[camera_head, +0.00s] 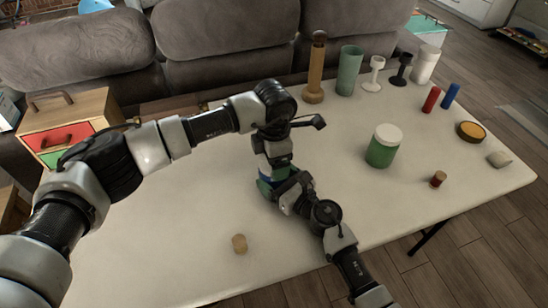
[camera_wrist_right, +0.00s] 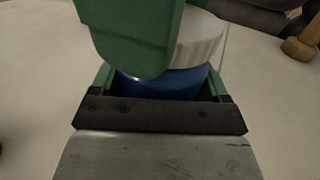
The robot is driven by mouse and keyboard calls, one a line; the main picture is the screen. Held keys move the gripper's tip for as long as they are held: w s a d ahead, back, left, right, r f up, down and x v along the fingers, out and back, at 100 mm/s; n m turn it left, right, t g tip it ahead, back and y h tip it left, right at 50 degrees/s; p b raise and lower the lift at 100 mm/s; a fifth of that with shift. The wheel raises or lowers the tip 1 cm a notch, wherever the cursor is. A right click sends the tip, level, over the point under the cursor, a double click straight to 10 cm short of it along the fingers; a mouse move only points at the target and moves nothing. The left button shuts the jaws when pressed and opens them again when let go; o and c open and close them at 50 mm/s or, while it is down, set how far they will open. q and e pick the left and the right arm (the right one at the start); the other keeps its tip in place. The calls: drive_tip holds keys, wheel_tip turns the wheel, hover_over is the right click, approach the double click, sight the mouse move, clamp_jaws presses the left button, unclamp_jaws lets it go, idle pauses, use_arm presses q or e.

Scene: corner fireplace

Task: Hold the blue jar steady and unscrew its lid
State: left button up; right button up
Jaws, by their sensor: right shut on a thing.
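The blue jar (camera_wrist_right: 165,86) stands on the table, mostly hidden by my arms in the head view. Its ribbed white lid (camera_wrist_right: 203,42) sits on top in the right wrist view. My right gripper (camera_wrist_right: 162,92) is shut on the jar's blue body, with green fingers on both sides. My left gripper (camera_head: 270,170) points down over the jar from above. A large green finger (camera_wrist_right: 130,38), apparently the left gripper's, is in front of the lid. The other left finger is hidden, so I cannot tell whether it grips the lid.
A green jar with a white lid (camera_head: 383,146) stands to the right. A cork (camera_head: 239,243) is near the front edge; a small red-brown cylinder (camera_head: 438,179) is at right. Tall vessels, including a green cup (camera_head: 348,70), line the back. Bare table (camera_head: 330,140) lies between.

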use_arm(q)
drive_tip(key=n, duration=0.9)
drive_tip(key=shift+n, duration=0.3)
drive_tip(key=n, duration=0.8)
drive_tip(key=shift+r, duration=0.1)
drive_tip(key=shift+r, duration=0.2)
drive_tip(key=shift+r, duration=0.9)
